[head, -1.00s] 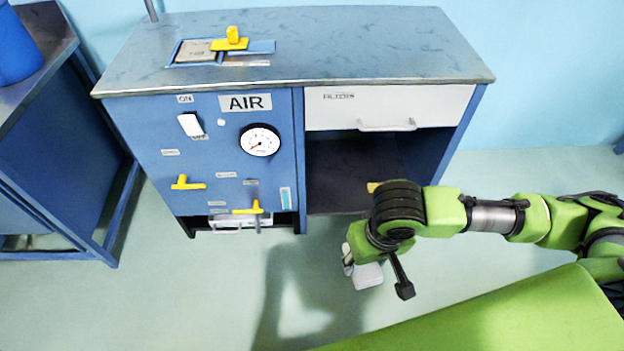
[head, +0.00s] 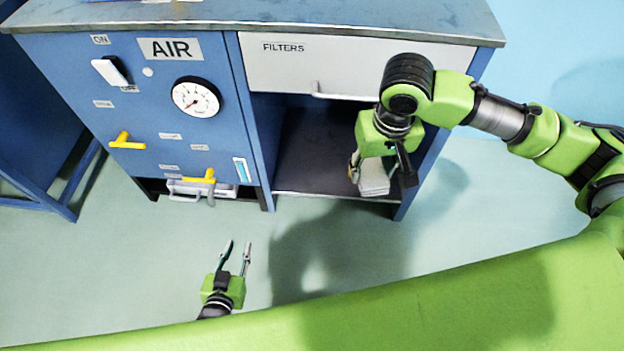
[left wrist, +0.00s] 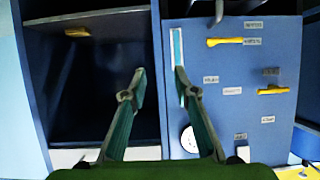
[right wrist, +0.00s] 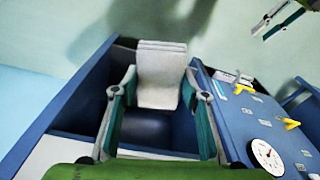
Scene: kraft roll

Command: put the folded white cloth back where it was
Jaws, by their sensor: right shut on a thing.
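The folded white cloth (head: 374,178) is in my right gripper (head: 381,172), in front of the open compartment (head: 312,150) below the FILTERS drawer. The right wrist view shows the cloth (right wrist: 160,78) upright between the two fingers (right wrist: 158,90), with the compartment behind it. I cannot tell whether the cloth is past the compartment's front edge. My left gripper (head: 236,257) is open and empty, low in front of the cabinet. Its spread fingers (left wrist: 155,80) also show in the left wrist view, facing the cabinet front.
The FILTERS drawer (head: 350,68) is above the compartment. A small yellow thing (left wrist: 77,32) is at the compartment's edge in the left wrist view. The blue AIR panel (head: 140,85) carries a gauge (head: 196,97), a white switch (head: 109,70) and yellow handles (head: 126,141). Open floor lies in front.

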